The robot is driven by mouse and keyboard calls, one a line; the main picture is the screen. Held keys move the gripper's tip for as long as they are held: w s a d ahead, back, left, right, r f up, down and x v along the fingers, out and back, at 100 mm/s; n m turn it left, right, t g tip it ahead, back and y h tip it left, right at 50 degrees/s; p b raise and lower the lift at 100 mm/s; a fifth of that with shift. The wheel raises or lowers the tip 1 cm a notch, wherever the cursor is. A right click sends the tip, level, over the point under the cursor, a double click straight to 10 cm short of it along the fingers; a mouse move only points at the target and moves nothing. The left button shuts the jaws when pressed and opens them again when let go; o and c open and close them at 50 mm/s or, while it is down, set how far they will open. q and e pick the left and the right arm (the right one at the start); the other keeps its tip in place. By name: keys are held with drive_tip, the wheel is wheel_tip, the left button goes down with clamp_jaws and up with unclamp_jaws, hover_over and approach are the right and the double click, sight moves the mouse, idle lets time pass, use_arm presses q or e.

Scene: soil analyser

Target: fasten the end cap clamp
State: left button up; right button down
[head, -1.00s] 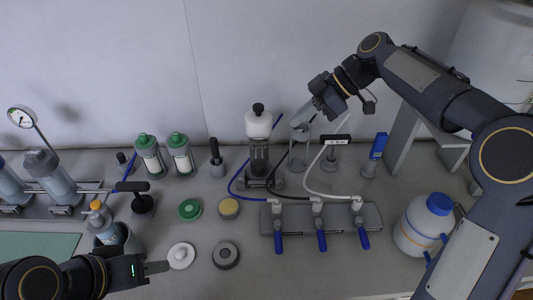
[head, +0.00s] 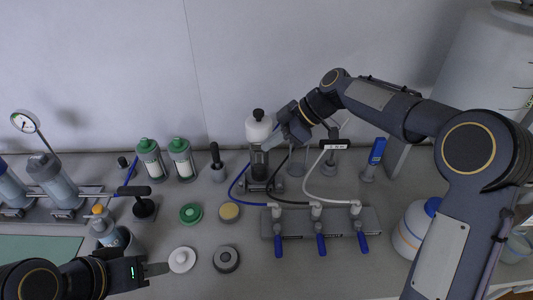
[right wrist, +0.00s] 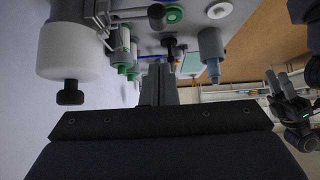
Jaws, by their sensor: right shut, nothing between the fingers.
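I cannot tell for sure which part is the end cap clamp. A black-handled fitting (head: 143,206) stands at the left beside the rack with grey-blue cylinders (head: 52,182). Another upright fitting with a black top bar (head: 333,145) stands at the back right. My right gripper (head: 272,144) is shut and empty, beside the white-topped dark column (head: 258,130). Its fingers (right wrist: 159,84) are together in the right wrist view, with the white top (right wrist: 75,52) to their left. My left gripper (head: 157,269) is low at the front left, near a white disc; its finger opening is unclear.
A manifold with blue valve levers (head: 320,222) and looping hoses fills the middle right. Two green-capped bottles (head: 181,160) stand at the back. A white disc (head: 182,260), dark ring (head: 226,259) and green cap (head: 191,213) lie in front. A blue-capped jar (head: 410,231) is partly hidden.

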sight(256, 165)
drive_tip(key=f, duration=0.2)
drive_tip(key=a+f+p, duration=0.1)
drive_tip(key=f, duration=0.2)
drive_tip(key=shift+f, duration=0.15)
